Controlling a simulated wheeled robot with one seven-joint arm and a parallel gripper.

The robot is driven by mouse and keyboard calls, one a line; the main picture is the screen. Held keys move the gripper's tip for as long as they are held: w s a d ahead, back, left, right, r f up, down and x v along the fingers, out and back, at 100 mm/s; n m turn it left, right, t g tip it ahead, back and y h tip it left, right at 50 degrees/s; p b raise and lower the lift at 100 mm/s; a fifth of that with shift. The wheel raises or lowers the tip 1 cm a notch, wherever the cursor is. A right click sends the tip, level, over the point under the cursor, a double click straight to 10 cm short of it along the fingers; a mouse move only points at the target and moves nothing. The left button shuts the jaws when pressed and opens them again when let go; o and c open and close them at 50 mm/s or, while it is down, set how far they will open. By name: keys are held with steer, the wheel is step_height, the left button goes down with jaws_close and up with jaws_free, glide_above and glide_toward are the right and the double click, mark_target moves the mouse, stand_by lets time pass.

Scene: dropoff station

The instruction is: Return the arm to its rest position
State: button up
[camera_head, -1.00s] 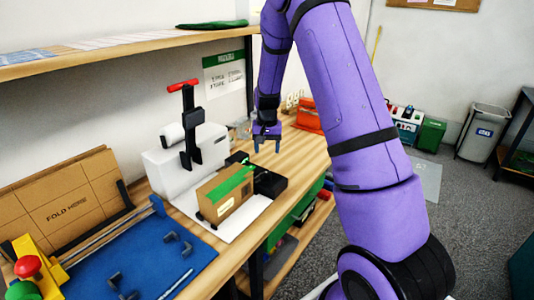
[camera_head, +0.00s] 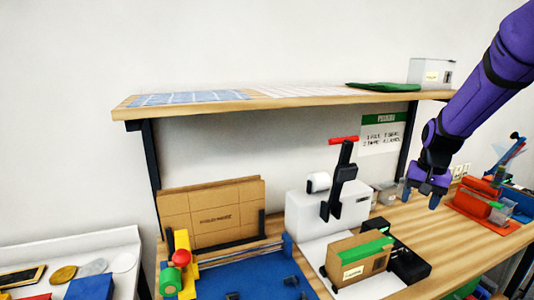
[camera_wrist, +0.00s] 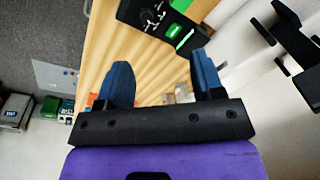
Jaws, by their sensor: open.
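My purple arm comes in from the upper right in the head view. My gripper (camera_head: 424,196) hangs above the wooden bench, right of the white machine with the black lever. In the wrist view my gripper (camera_wrist: 160,85) shows two blue fingers spread wide apart. Nothing is between them. The wooden bench top (camera_wrist: 115,40) lies beyond the fingers. A cardboard box with green tape (camera_head: 358,262) stands on the bench, apart from my gripper.
The white machine (camera_head: 312,212) has a red-handled lever (camera_head: 341,175). A shelf (camera_head: 290,102) runs above the bench. A black device (camera_head: 408,264) sits beside the box. Red bins (camera_head: 476,201) stand at the right. Bare bench lies below my gripper.

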steer(key=s+a+r+n+t, duration=0.1)
steer(key=s+a+r, duration=0.2)
steer(key=s+r, duration=0.4)
steer(key=s+a+r+n+t, duration=0.1)
steer(key=s+a+r+n, duration=0.1)
steer(key=s+a+r, duration=0.35)
steer(key=s+a+r+n+t, duration=0.1)
steer(key=s+r+n, duration=0.1)
steer(key=s, duration=1.5)
steer(key=shift+a+r+t, duration=0.4)
steer(key=shift+r, duration=0.05)
steer(key=shift+w, duration=0.1)
